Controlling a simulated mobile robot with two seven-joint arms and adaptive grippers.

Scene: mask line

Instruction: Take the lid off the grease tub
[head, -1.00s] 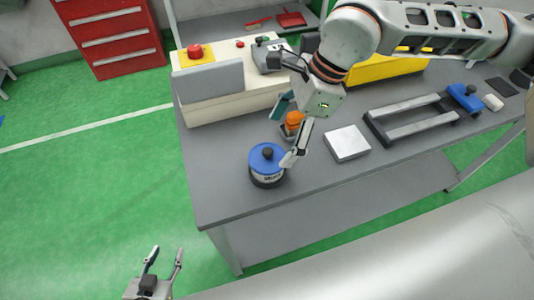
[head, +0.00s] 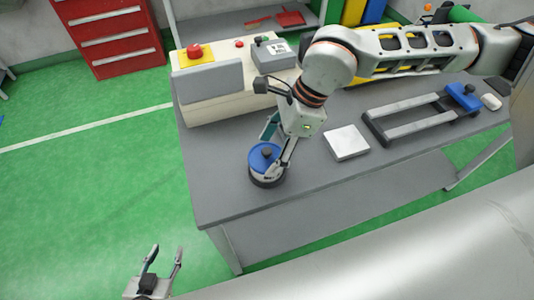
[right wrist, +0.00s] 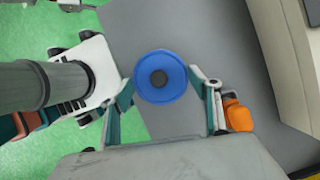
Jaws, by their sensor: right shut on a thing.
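The grease tub (head: 267,181) stands upright near the left front corner of the grey workbench. Its round blue lid (head: 262,160) with a dark knob sits on top. In the right wrist view the lid (right wrist: 174,91) lies between the fingers and hides the tub below. My right gripper (head: 272,150) reaches down from above and is shut on the lid, one finger on each side. My left gripper (head: 163,262) is open and empty, low at the left, over the green floor and away from the bench.
A cream machine (head: 225,104) with a red button stands behind the tub. A light square block (head: 346,142) and a rail frame (head: 415,120) lie to the right. An orange object (right wrist: 237,115) is close beside one right finger. The bench front (head: 230,205) is bare.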

